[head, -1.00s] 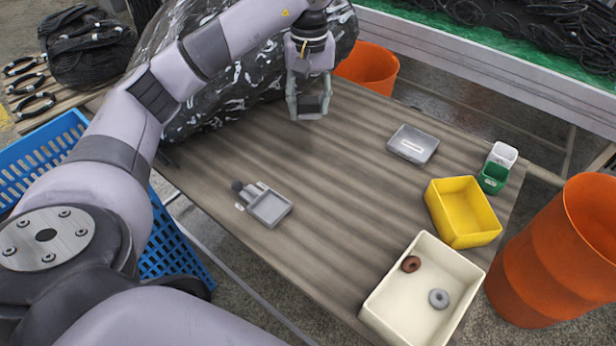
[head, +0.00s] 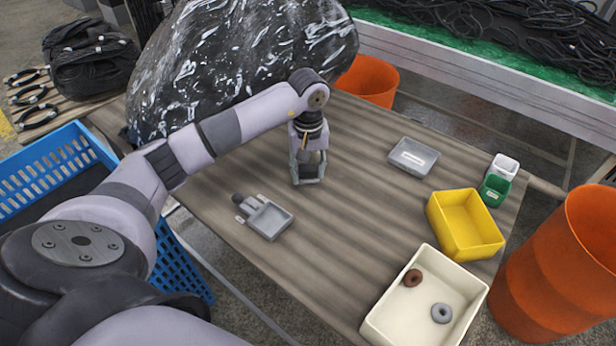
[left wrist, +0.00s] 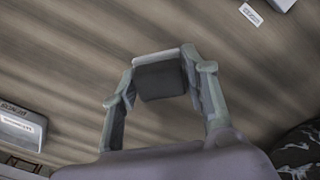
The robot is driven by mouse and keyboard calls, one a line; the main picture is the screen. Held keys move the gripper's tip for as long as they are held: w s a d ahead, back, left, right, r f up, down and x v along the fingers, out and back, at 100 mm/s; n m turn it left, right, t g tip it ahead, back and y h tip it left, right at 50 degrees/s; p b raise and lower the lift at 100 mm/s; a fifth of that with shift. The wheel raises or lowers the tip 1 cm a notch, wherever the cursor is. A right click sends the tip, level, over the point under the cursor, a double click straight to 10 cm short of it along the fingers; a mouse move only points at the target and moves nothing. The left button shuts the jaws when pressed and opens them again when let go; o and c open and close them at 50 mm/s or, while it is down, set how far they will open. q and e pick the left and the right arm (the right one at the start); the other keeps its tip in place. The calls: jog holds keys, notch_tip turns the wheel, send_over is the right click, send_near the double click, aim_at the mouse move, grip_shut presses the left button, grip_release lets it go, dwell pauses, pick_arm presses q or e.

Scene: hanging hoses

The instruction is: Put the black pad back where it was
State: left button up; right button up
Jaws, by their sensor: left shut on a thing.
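My left gripper (head: 308,180) is over the middle of the wooden table, to the right of and beyond the small grey fixture. It is shut on the black pad (left wrist: 160,80), which shows dark between the two fingertips in the left wrist view. In the head view the fingers mostly hide the pad. The gap between pad and table cannot be told. The small grey fixture (head: 270,221) has a shallow square tray, a dark round knob and a white label beside it. A grey tray (head: 428,158) with a label in it lies to the right. My right gripper is not in view.
A yellow bin (head: 481,242), a cream bin (head: 383,317) holding a brown ring and a grey ring, and small green (head: 494,190) and white cups stand at the right. A black shiny bag (head: 235,60) bulges at the back left. The table between fixture and bins is clear.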

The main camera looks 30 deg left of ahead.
aim_at(308, 179)
pick_arm(q)
notch_tip(308, 179, down, 3)
jog(key=shift+f, duration=0.1)
jog(key=o, duration=0.6)
jog(key=shift+f, duration=0.15)
jog(key=o, duration=0.5)
